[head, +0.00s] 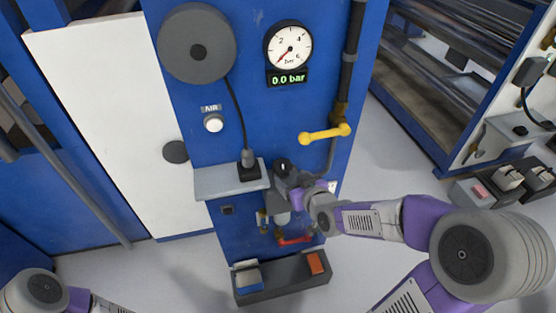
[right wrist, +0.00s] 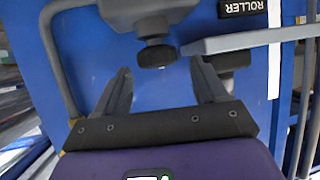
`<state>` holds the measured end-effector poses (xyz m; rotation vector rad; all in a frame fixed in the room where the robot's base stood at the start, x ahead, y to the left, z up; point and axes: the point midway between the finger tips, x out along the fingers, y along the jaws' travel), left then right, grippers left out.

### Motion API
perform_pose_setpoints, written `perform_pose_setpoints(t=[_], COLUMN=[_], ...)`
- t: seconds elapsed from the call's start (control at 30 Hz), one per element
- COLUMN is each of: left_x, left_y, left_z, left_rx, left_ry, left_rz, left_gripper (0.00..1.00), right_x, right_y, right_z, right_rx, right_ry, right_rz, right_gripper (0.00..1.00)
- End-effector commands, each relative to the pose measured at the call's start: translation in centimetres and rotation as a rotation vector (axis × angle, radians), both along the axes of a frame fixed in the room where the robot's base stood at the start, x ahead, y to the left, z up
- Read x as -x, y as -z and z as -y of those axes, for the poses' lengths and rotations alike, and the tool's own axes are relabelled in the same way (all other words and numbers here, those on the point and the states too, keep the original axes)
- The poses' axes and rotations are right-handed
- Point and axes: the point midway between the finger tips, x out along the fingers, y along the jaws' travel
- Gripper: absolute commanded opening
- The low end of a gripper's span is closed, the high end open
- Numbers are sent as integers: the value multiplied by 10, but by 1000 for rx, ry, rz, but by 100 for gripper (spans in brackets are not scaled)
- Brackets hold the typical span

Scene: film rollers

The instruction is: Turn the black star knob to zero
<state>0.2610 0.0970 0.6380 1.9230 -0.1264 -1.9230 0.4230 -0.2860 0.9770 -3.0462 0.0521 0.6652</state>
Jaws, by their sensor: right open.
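The black star knob (right wrist: 157,54) sits on a grey fitting (right wrist: 150,14) on the blue panel. In the right wrist view it lies just beyond and between my two fingertips, and I see no contact. My right gripper (right wrist: 160,78) is open and empty. In the head view the right gripper (head: 284,184) is at the panel, just right of the grey shelf, and a black knob top (head: 283,165) shows there, partly hidden. The round gauge (head: 289,47) has its needle at the lower left, and its display (head: 288,78) reads 0.0 bar. My left gripper is out of view.
A yellow lever (head: 325,134) sticks out above right. A red handle (head: 293,240) and a dark tray (head: 283,289) are below. A white AIR button (head: 213,123) is left.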

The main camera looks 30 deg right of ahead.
Motion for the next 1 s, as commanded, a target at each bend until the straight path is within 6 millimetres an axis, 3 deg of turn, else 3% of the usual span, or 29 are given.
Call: perform_pose_setpoints(t=[0.17, 0.4, 0.7, 1.0], left_x=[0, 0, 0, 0], left_y=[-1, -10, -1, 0], left_z=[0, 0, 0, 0], left_rx=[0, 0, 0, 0], left_ry=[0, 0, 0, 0], left_rz=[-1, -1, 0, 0], left_gripper=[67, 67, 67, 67], right_x=[-1, -21, -59, -68], right_y=[-12, -4, 14, 16], right_z=[6, 6, 8, 8], right_rx=[18, 17, 16, 16], right_ry=[7, 6, 6, 6], right_rz=[37, 33, 35, 36], right_gripper=[71, 71, 71, 71])
